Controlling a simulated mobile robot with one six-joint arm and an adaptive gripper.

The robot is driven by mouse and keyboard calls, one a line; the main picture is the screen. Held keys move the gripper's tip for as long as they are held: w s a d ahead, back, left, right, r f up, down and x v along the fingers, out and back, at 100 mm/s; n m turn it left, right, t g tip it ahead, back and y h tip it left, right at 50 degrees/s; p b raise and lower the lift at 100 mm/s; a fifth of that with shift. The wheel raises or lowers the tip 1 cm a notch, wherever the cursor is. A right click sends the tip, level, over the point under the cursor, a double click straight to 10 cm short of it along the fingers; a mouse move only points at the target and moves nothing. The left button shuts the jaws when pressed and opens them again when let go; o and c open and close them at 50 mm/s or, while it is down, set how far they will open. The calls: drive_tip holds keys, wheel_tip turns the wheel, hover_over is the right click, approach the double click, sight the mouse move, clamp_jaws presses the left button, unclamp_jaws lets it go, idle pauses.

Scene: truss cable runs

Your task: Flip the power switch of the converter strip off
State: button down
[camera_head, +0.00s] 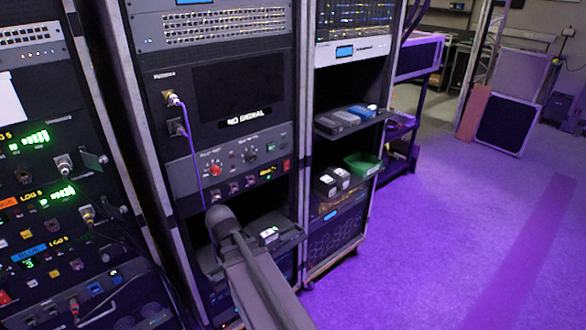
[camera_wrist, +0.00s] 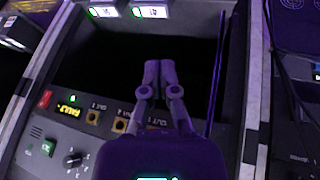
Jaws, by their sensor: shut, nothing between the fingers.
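A dark control strip (camera_head: 225,172) crosses the middle rack, with a red knob, a black knob and a small amber display. A red rocker-like switch (camera_head: 286,165) sits at its right end. In the wrist view the strip appears turned around, and the red switch (camera_wrist: 46,99) is at the left, beside the lit FAULT display (camera_wrist: 68,111). My gripper (camera_wrist: 158,66) is shut and empty. Its fingers lie in front of the dark opening beside the strip, well to the right of the red switch and apart from it. The switch's on or off position cannot be told. In the head view my arm hides the gripper.
A thin purple cable (camera_head: 197,165) hangs from a connector down across the strip's left part. A shelf with dark boxes (camera_head: 270,235) lies below the strip. The right rack holds a tray of adapters (camera_head: 350,122) and a green bin (camera_head: 362,164). Open floor (camera_head: 450,230) lies to the right.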

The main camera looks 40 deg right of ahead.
drive_tip(key=w+d+r+t+h+b, duration=0.2)
drive_tip(key=w+d, duration=0.1)
drive_tip(key=d, duration=0.5)
drive_tip(key=w+d+r+t+h+b, duration=0.1)
drive_tip(key=w+d+t+h, duration=0.15)
drive_tip(key=d, duration=0.45)
drive_tip(key=n+t+h+b, duration=0.2)
drive_tip(key=n+t+b, duration=0.2)
drive_tip(key=n+t, duration=0.15)
approach(289, 160)
drive_tip(key=s+a+r, duration=0.1)
drive_tip(key=a, duration=0.1)
drive_tip(key=s+d+f+n+t+y+b, duration=0.1)
drive_tip(key=s+d+n+t+y+b, duration=0.1)
drive_tip(key=s+d+n+y+b, duration=0.1)
drive_tip(key=s+d+f+n+t+y+b, duration=0.2)
drive_tip(key=s+d+n+y+b, duration=0.1)
drive_tip(key=n+y, duration=0.4)
drive_tip(key=shift+s+d+n+t, duration=0.4)
drive_tip(key=shift+d+n, duration=0.45)
drive_tip(key=shift+n, duration=0.9)
drive_tip(key=shift+f, duration=0.1)
drive_tip(key=w, duration=0.4)
drive_tip(key=w+r+p, duration=0.1)
drive_tip(key=w, duration=0.8)
drive_tip(key=shift+w+r+p, duration=0.35)
